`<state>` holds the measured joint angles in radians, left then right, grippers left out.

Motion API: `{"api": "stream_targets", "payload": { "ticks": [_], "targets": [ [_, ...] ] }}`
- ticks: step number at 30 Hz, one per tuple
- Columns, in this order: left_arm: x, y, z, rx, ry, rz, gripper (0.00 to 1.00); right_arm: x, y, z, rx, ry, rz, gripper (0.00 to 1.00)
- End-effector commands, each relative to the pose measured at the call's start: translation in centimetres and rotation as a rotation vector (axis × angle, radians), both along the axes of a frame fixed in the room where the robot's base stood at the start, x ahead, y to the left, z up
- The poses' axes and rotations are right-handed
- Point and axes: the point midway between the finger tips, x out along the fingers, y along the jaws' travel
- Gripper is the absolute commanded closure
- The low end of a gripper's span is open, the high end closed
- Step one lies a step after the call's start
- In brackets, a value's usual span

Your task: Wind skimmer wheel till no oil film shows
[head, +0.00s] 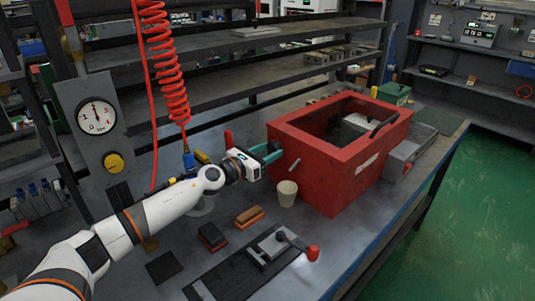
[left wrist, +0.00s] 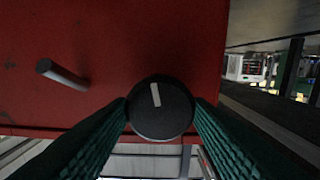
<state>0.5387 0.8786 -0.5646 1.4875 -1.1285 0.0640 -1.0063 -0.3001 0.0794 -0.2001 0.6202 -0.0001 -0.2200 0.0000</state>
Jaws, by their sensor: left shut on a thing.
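The red tank (head: 345,160) stands on the bench right of centre. A black round wheel (left wrist: 160,110) with a white mark sits on its red side; the mark points nearly up in the left wrist view. My left gripper (head: 272,153) is shut on this wheel, one teal finger on each side. In the head view the gripper hides the wheel. A short grey peg or spout (head: 294,165) sticks out of the same side, and it also shows in the left wrist view (left wrist: 62,74). The tank's inside is dark; I cannot tell whether oil film shows. My right gripper is not in view.
A beige cup (head: 287,194) stands below the spout. A brown-topped block (head: 249,216), a dark block (head: 212,236) and a red-handled clamp (head: 312,253) lie in front. A gauge panel (head: 97,115) and a red coiled hose (head: 165,60) are at left.

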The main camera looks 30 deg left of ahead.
Motion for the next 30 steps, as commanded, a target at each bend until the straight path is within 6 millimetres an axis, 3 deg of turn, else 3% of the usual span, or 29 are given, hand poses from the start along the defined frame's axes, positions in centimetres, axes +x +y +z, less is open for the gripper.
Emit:
{"api": "stream_targets", "payload": {
  "ticks": [18, 19, 22, 30],
  "targets": [
    [-0.07, -0.08, -0.32, 0.043, -0.009, -0.003, 0.77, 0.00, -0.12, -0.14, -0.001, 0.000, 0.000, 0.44],
    [-0.07, -0.08, -0.32, 0.043, -0.009, -0.003, 0.53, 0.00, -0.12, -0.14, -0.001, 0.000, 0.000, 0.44],
    [-0.06, -0.07, -0.29, 0.043, -0.009, -0.003, 0.37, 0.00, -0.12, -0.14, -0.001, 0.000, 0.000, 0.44],
    [-0.05, -0.03, -0.11, 0.041, -0.012, -0.001, 0.34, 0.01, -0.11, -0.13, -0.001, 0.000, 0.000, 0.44]
  ]
}}
